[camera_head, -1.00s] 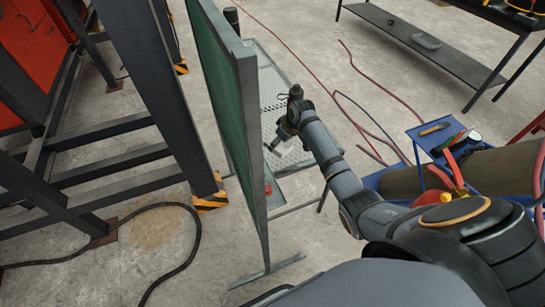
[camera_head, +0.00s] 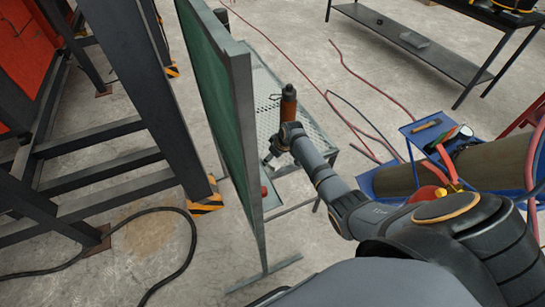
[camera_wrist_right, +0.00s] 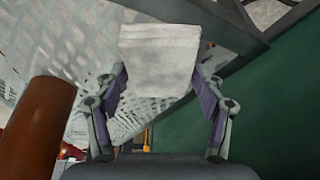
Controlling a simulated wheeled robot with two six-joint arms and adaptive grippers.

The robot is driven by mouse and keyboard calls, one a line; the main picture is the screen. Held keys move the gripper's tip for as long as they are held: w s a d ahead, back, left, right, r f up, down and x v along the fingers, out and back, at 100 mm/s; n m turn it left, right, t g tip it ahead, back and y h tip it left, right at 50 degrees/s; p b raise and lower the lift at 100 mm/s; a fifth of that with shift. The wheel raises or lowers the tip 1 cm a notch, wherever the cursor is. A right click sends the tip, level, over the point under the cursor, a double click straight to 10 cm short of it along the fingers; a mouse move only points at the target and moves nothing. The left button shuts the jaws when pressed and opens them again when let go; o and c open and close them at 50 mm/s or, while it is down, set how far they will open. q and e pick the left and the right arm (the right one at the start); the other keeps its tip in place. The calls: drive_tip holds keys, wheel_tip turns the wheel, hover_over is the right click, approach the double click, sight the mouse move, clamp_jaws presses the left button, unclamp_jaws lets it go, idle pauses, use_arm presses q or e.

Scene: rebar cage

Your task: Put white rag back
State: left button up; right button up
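The white rag (camera_wrist_right: 160,58) is a pale, folded, block-like cloth in the right wrist view. It fills the gap between the two fingertips of my right gripper (camera_wrist_right: 160,82), with a fingertip against each side. The fingers are far apart, shut on the rag's edges. My left gripper is not in view.
A brown-orange bottle (camera_head: 288,103) stands on the mesh table, close to my right gripper; it also shows in the wrist view (camera_wrist_right: 38,128). The green board (camera_head: 208,85) stands upright just left. A blue cart (camera_head: 408,178) with tools is at right. Hoses cross the floor.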

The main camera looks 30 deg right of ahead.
drive_tip(key=shift+o, duration=0.9)
drive_tip(key=shift+r, duration=0.15)
drive_tip(key=p+v, duration=0.2)
drive_tip(key=v, duration=0.9)
drive_tip(key=shift+r, duration=0.4)
drive_tip(key=shift+s+d, duration=0.1)
drive_tip(key=shift+s, duration=0.05)
